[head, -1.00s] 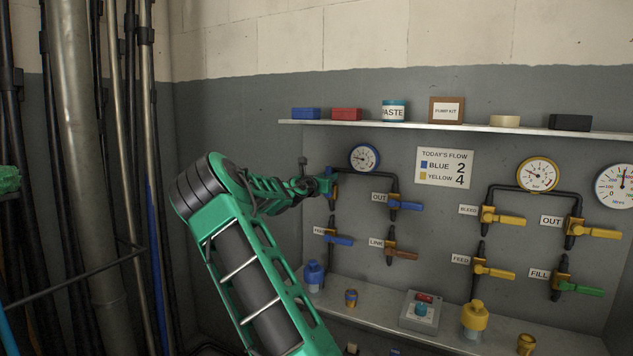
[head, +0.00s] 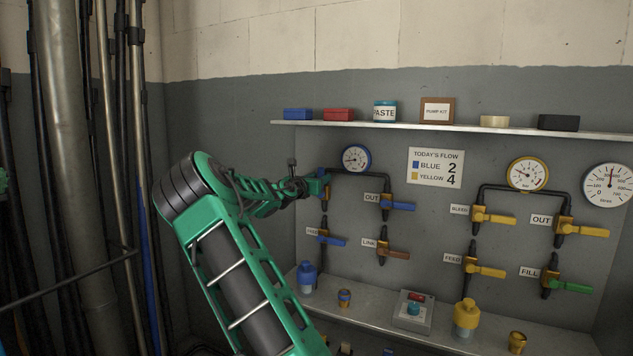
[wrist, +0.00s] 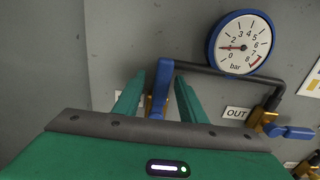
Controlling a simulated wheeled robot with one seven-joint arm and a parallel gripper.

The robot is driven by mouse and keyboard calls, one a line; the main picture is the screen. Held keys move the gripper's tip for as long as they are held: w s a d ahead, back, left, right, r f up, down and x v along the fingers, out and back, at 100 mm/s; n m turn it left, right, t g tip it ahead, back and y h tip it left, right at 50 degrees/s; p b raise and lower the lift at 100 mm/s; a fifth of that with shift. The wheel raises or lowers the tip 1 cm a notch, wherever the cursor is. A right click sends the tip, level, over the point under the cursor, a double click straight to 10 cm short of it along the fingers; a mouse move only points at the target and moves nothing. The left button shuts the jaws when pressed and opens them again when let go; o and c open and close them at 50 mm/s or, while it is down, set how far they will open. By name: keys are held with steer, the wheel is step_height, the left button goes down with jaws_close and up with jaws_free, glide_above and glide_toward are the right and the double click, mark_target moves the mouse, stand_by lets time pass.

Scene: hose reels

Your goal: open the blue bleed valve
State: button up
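The blue bleed valve is at the upper left of the blue pipework, below and left of the blue-rimmed gauge (head: 356,158). Its blue lever (wrist: 160,85) and brass body show between my fingers in the wrist view. My gripper (wrist: 160,82) is open, with one green finger on each side of the lever; a small gap seems to show on both sides. In the head view my gripper (head: 322,187) covers most of this valve, and its label is hidden. The gauge needle reads about 1 bar in the wrist view (wrist: 242,46).
The blue OUT valve (head: 400,206) is to the right, with a blue FEED valve (head: 332,241) and brown LINK valve (head: 393,253) below. Yellow-handled valves (head: 492,217) are further right. A shelf (head: 460,128) runs above. The flow sign (head: 436,167) reads blue 2, yellow 4.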

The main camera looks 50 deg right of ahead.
steer(key=v, duration=0.9)
steer(key=shift+a, duration=0.2)
steer(key=shift+f, duration=0.15)
steer(key=s+a+f+m+g+y, duration=0.2)
steer(key=s+a+f+m+y, duration=0.25)
steer(key=s+f+m, duration=0.3)
steer(key=s+a+f+m+g+y, duration=0.1)
steer(key=s+a+f+m+y, duration=0.2)
steer(key=s+f+m+y, duration=0.35)
steer(key=s+a+f+m+y, duration=0.2)
steer(key=s+a+m, duration=0.4)
steer(key=s+a, duration=0.6)
steer(key=s+a+f+m+g+y, duration=0.1)
steer(key=s+a+f+m+y, duration=0.2)
steer(key=a, duration=1.6)
steer(key=s+m+y, duration=0.1)
steer(key=s+m, duration=0.3)
steer(key=s, duration=0.4)
steer(key=shift+s+a+y, duration=0.3)
steer(key=shift+s+y, duration=0.05)
steer(key=shift+y, duration=0.05)
